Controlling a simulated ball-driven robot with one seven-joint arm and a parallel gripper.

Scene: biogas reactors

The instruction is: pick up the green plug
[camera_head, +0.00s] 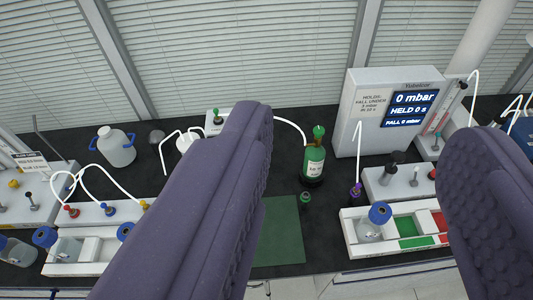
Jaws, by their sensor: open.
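Two small green items could be the green plug. One small green piece (305,199) sits on the black bench top, just in front of the green bottle (313,163). The other, a small green-topped plug (216,116), stands on a white block at the back, left of my gripper. My gripper (362,128) is open, with its two purple padded fingers wide apart and nothing between their tips. The small piece and the green bottle show in the gap between the fingers. The left finger hides part of the bench.
A white display box (362,112) stands at the back right. A white tray (352,248) with a blue-capped jar (369,222) is at front right. A green mat (278,232) lies partly behind the left finger. Tubes, coloured plugs and a jug (117,150) fill the left.

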